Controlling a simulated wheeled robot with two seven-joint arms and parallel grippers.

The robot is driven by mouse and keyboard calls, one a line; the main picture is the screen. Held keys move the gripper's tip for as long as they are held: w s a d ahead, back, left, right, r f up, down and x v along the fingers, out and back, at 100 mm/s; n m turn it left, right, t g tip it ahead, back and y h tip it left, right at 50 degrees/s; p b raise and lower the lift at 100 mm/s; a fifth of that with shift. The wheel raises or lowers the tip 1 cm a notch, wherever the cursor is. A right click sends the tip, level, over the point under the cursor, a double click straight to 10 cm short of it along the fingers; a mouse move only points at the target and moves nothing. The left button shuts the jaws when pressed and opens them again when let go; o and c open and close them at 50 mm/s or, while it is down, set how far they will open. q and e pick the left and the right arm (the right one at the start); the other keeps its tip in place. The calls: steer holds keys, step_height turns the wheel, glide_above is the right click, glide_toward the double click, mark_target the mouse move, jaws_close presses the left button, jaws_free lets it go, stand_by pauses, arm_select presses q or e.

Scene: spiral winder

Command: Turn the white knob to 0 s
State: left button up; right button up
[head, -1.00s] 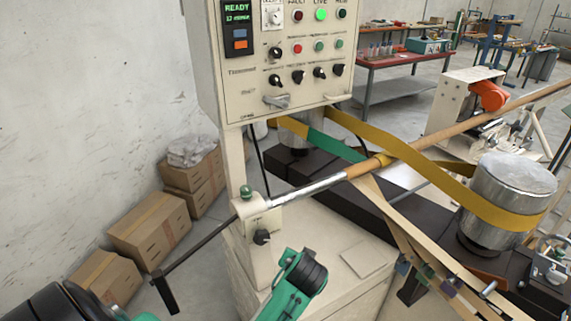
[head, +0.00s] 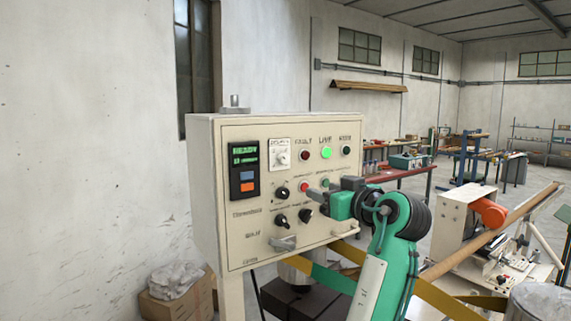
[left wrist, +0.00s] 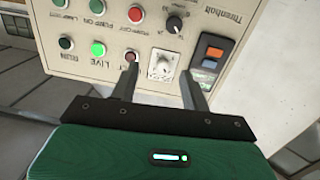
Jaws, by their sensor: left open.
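The white knob (head: 280,154) sits on a pale square scale plate near the top of the control panel (head: 250,225), right of the display. It also shows in the left wrist view (left wrist: 162,66); its scale marks are too small to read. My left gripper (head: 312,194) is in front of the panel, lower and to the right of the knob in the head view. In the left wrist view its two fingers (left wrist: 160,72) are apart and empty, with the knob in the gap between them. I cannot tell whether they touch it. My right gripper is not in view.
The display unit (head: 244,168) is left of the knob, with a red fault lamp (head: 305,154) and lit green lamp (head: 327,153) to its right. Black knobs (head: 282,193) and a red button (head: 304,187) are below. Free room lies left of the panel.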

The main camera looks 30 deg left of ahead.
mark_target(286, 160)
arm_select(q)
step_height(286, 160, up, 5)
steer(key=s+n+y, duration=0.1)
steer(key=n, duration=0.1)
steer(key=shift+g, duration=0.3)
steer(key=p+x, duration=0.7)
steer(key=x, duration=0.5)
steer(key=shift+s+r, duration=0.1)
steer(key=shift+s, duration=0.05)
steer(key=shift+f+p+x, duration=0.2)
steer(key=shift+p+x, duration=0.3)
steer(key=shift+x, duration=0.5)
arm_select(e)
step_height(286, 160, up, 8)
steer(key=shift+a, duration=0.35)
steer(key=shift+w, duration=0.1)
arm_select(q)
steer(key=shift+d, duration=0.1)
steer(key=shift+c, duration=0.9)
steer(key=c, duration=0.8)
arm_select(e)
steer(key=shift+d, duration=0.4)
